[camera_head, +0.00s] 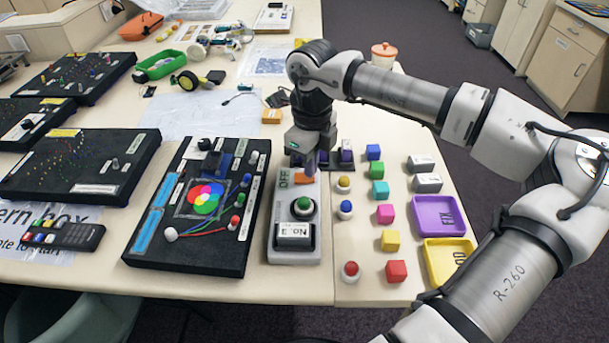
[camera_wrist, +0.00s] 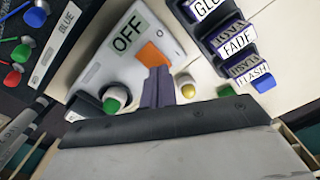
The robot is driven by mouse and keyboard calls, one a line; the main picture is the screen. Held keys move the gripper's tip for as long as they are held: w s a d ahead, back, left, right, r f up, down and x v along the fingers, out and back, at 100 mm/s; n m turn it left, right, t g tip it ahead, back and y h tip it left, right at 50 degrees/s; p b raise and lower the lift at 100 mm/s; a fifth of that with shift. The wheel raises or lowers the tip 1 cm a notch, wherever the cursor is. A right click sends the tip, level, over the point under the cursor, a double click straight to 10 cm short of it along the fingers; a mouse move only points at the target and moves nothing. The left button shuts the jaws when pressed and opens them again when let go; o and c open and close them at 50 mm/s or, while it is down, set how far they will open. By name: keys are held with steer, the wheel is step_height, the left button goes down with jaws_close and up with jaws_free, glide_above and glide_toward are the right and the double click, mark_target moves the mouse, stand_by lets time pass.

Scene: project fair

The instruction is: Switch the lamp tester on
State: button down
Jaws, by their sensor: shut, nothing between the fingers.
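A pale grey box (camera_head: 283,250), apparently the lamp tester, stands near the table's front edge. It carries an OFF label (camera_head: 284,179), an orange switch piece (camera_head: 303,178), a green dome (camera_head: 304,204) and a "No. 3" plate. In the wrist view the OFF label (camera_wrist: 128,38), orange switch piece (camera_wrist: 150,54) and green dome (camera_wrist: 117,97) show again. My gripper (camera_head: 309,169) points down at the box's far end; its shut, empty fingers (camera_wrist: 159,72) are right at the orange piece. Whether they touch it I cannot tell. The fingers partly cover the switch.
A black board with coloured discs (camera_head: 229,262) stands close on the left. Coloured cubes, such as a red one (camera_head: 396,271), and small domes lie to the right. Purple (camera_head: 466,229) and yellow trays lie beyond. Dark blocks labelled FADE (camera_wrist: 238,42) and FLASH stand near my fingers.

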steer(key=shift+f+b, duration=0.3)
steer(key=shift+f, duration=0.1)
steer(key=shift+r, duration=0.2)
steer(key=shift+r+p, duration=1.85)
steer(key=shift+r, duration=1.55)
steer(key=shift+f, duration=0.1)
